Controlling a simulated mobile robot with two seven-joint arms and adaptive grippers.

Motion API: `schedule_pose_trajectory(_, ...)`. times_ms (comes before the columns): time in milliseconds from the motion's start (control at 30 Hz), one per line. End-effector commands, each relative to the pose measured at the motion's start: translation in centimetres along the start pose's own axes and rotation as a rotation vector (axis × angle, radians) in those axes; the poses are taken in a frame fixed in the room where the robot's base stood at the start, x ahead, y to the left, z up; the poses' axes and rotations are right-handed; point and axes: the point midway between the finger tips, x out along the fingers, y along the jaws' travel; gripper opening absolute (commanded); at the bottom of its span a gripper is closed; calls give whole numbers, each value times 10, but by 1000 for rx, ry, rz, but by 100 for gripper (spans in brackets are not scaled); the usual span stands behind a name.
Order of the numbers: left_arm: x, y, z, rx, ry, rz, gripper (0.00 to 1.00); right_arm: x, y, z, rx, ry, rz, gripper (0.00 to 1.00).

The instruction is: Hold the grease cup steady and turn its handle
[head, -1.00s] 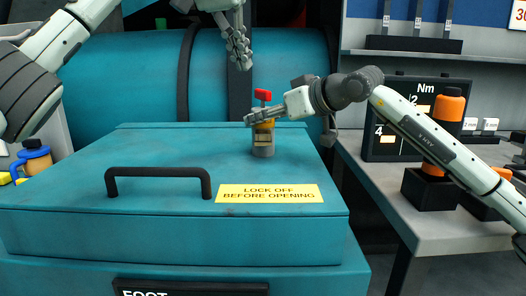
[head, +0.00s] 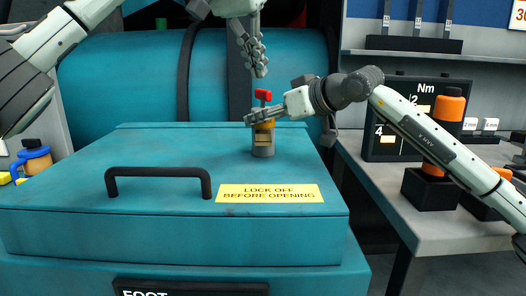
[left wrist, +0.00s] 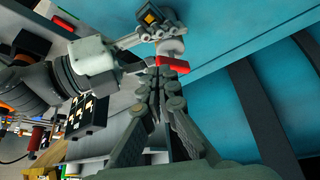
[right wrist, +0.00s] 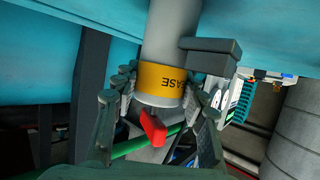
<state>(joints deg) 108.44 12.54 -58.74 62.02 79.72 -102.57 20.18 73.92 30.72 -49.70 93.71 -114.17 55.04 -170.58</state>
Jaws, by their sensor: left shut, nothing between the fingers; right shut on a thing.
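The grease cup (head: 263,148) stands upright on the teal lid, a grey body with a yellow band and a red handle (head: 263,95) on top. My right gripper (head: 250,118) is shut on the cup around its yellow band; the right wrist view shows the band (right wrist: 160,83) between the fingers and the red handle (right wrist: 153,128) beyond. My left gripper (head: 260,70) is shut and empty, pointing down just above the red handle, apart from it in the head view. In the left wrist view, its closed fingertips (left wrist: 172,68) appear close to the red handle (left wrist: 172,64).
The teal lid (head: 150,150) carries a black bar handle (head: 158,172) and a yellow warning label (head: 269,193). A blue-capped bottle (head: 36,155) stands at left. A grey bench (head: 410,220) at right holds a torque display and an orange tool.

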Motion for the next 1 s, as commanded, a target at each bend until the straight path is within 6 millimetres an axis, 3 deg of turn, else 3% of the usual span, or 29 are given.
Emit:
schedule_pose_trajectory(200,24,0,13,1,-2,1,0,0,0,0,0,0,0,0)
schedule_pose_trajectory(400,34,0,18,2,-1,1,0,0,0,0,0,0,0,0)
schedule_pose_trajectory(1000,35,0,18,1,1,1,0,0,0,0,0,-1,0,0)
